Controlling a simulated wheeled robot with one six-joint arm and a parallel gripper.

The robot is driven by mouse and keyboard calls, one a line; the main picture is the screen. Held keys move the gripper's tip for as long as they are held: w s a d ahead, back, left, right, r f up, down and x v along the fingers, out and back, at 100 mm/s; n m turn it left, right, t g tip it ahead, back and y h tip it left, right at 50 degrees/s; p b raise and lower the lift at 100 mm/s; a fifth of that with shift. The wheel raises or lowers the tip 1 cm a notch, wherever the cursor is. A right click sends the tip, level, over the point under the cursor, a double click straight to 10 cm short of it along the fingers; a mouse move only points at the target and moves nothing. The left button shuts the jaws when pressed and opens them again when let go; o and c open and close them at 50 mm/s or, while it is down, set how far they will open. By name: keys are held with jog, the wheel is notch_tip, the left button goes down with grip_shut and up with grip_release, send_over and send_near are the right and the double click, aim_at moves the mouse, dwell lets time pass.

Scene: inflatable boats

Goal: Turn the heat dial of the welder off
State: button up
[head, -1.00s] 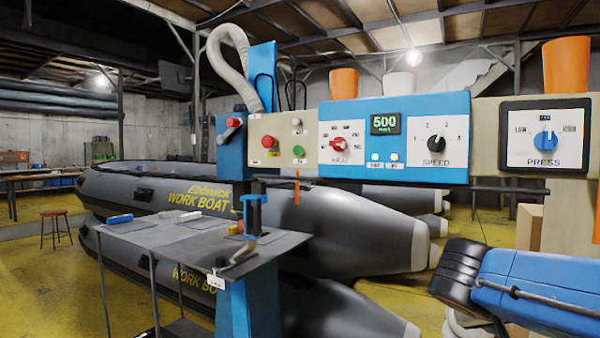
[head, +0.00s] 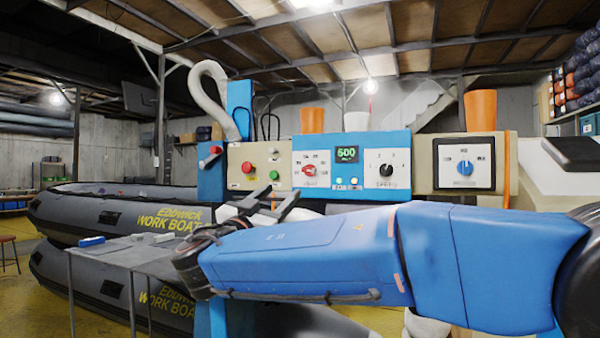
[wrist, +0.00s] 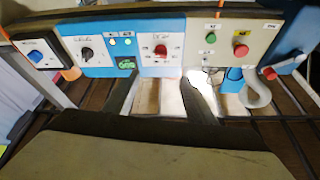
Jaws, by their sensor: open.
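The welder is a row of control boxes. Its heat dial (head: 309,170) is a red knob on a white plate, left of the green display (head: 347,151) that reads about 500. I cannot tell which mark the knob points at. The dial also shows in the wrist view (wrist: 161,50), where the panel appears upside down. My gripper (head: 270,203) is open and empty, below and left of the dial in the head view. In the wrist view its two dark fingers (wrist: 160,100) stand apart, with the dial just beyond the gap. No contact shows.
A black speed dial (head: 386,169) and a blue press dial (head: 465,168) are to the right. Red (head: 247,168) and green (head: 274,175) buttons are to the left. A grey table (head: 120,252) and inflatable boats (head: 100,215) lie beyond my arm.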

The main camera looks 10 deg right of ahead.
aim_at(308, 169)
jog(key=x, duration=1.6)
jog(key=shift+d, duration=0.15)
jog(key=c, duration=1)
